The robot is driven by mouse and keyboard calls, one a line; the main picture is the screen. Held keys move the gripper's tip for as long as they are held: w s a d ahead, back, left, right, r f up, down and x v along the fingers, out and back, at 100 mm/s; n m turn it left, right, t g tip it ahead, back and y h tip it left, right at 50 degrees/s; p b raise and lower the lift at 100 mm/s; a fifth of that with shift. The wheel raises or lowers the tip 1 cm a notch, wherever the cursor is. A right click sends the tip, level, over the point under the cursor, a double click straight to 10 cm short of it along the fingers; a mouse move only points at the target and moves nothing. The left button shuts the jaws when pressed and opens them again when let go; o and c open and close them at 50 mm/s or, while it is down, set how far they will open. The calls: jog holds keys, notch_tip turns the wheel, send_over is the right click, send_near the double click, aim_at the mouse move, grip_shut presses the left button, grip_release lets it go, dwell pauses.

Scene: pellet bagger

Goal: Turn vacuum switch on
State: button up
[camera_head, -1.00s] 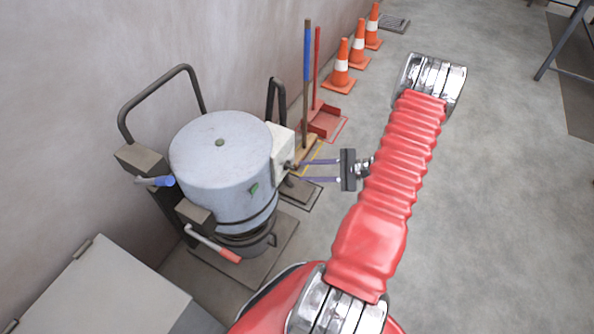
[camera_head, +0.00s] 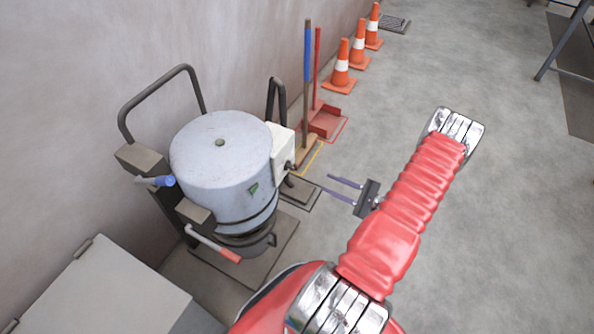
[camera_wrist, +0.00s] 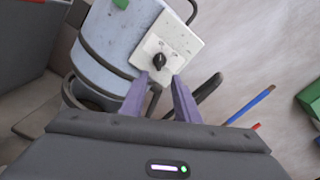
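The vacuum is a light-grey drum (camera_head: 215,160) on a dark stand by the wall. A white switch box (camera_head: 283,142) is on its right side, with a black rotary knob (camera_head: 289,166). In the wrist view the knob (camera_wrist: 158,61) sits on a tilted white plate (camera_wrist: 172,40), its dark grip roughly upright in the picture; I cannot tell which setting it marks. My gripper (camera_head: 325,183) is open and empty, a short gap to the right of the box. In the wrist view its two purple fingertips (camera_wrist: 159,77) are apart, just below the knob, not touching it.
A blue-handled broom (camera_head: 307,60) and red dustpan (camera_head: 325,120) stand behind the vacuum, with orange cones (camera_head: 342,66) along the wall. A grey cabinet (camera_head: 95,300) is at lower left. Clear floor (camera_head: 520,220) lies to the right.

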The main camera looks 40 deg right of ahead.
aim_at(293, 168)
jog(key=x, duration=1.3)
jog(key=shift+w+a, duration=0.15)
jog(key=shift+w, duration=0.15)
jog(key=shift+c, duration=0.6)
jog(key=c, duration=0.6)
jog(key=shift+a, duration=0.2)
grip_shut()
